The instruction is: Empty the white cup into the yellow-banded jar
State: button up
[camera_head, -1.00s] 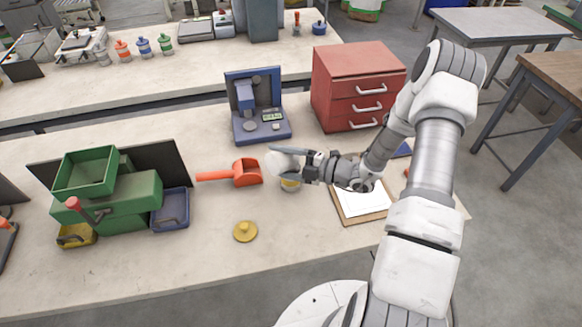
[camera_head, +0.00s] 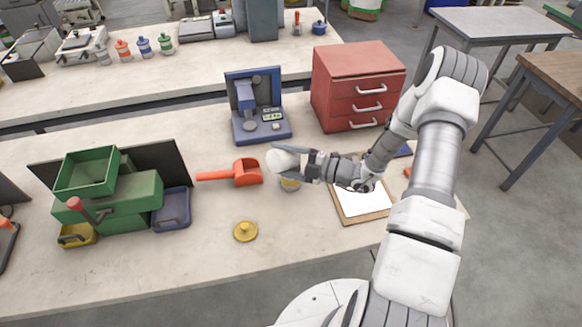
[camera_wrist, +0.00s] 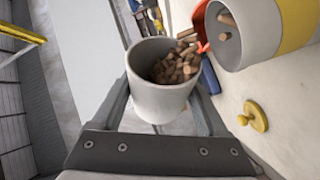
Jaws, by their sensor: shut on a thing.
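The white cup (camera_head: 281,161) is tilted in my gripper (camera_head: 291,158), above the jar on the bench. In the wrist view the cup (camera_wrist: 160,103) sits between both fingers, with brown pellets (camera_wrist: 176,66) heaped toward the rim on the jar's side. My gripper (camera_wrist: 163,108) is shut on the cup. The yellow-banded jar (camera_wrist: 247,40) is open, close beside the cup's rim, and a few pellets show inside it. Some pellets appear at the gap between cup and jar. In the head view the jar (camera_head: 290,184) is partly hidden under the cup and gripper.
A yellow knobbed lid (camera_head: 245,231) lies in front of the jar. An orange scoop (camera_head: 246,172) lies to its left, and a clipboard (camera_head: 358,215) to its right. A blue device (camera_head: 250,128) and a red drawer cabinet (camera_head: 330,95) stand behind.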

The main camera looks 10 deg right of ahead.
jog(key=shift+w+d+r+m+y, duration=0.15)
jog(key=shift+d+m+y, duration=0.15)
jog(key=shift+m, duration=0.3)
dwell(1.1)
jog(key=n+b, duration=0.1)
jog(key=a+f+n+h, duration=0.1)
jog(key=n, duration=0.1)
jog(key=shift+s+a+f+h+b, duration=0.2)
jog(key=shift+s+h+b, duration=0.1)
jog(key=shift+s+b, duration=0.1)
jog(key=shift+s+a+r+n+h, duration=0.1)
jog(key=shift+a+r+n+h, duration=0.15)
jog(key=shift+n, duration=0.25)
jog(key=shift+r+h, duration=0.15)
jog(key=shift+h, duration=0.1)
